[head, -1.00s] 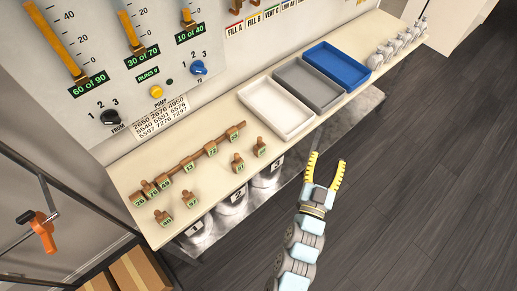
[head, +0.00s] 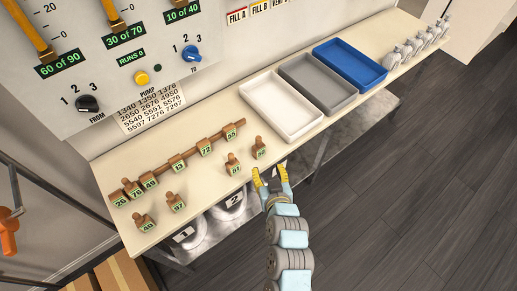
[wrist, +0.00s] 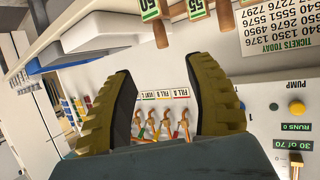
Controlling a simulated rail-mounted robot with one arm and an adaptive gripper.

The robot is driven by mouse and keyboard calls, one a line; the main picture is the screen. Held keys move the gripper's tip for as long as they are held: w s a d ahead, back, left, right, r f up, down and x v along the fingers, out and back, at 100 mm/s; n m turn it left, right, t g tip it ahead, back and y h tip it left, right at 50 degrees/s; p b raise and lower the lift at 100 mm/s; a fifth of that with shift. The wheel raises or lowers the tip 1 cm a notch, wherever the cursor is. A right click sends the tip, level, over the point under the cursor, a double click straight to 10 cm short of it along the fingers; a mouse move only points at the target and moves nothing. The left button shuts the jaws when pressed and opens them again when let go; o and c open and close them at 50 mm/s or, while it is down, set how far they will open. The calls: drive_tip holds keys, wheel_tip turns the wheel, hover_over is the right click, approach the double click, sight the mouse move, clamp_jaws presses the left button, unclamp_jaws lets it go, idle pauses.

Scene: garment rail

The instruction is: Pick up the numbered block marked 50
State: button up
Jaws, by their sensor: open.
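The block marked 50 (head: 259,152) is a small brown peg-topped block with a green-on-white number label, standing upright near the front edge of the cream counter. It also shows at the top of the wrist view (wrist: 151,12), partly cut off by the frame. My gripper (head: 270,175) has yellow fingers and is open and empty, just in front of this block at the counter edge, apart from it. In the wrist view the open fingers (wrist: 165,85) have nothing between them but the panel behind.
A block marked 51 (head: 233,168) stands close to the left. Blocks 97 (head: 175,204) and 40 (head: 145,223) are further left; several others stand along a brown rack (head: 190,158) behind. A white tray (head: 318,133), grey tray (head: 350,101) and blue tray (head: 381,82) lie to the right.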

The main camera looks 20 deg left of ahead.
approach(259, 142)
drive_tip(key=x, duration=0.5)
drive_tip(key=shift+w+f, duration=0.1)
drive_tip(key=shift+f, duration=0.4)
drive_tip(key=shift+x, duration=0.85)
drive_tip(key=shift+r+b+x, duration=0.15)
drive_tip(key=shift+x, duration=0.9)
drive_tip(key=shift+r+b+x, duration=0.15)
drive_tip(key=shift+r+x, duration=0.05)
drive_tip(key=shift+x, duration=0.85)
drive_tip(key=shift+a, duration=0.15)
clamp_jaws()
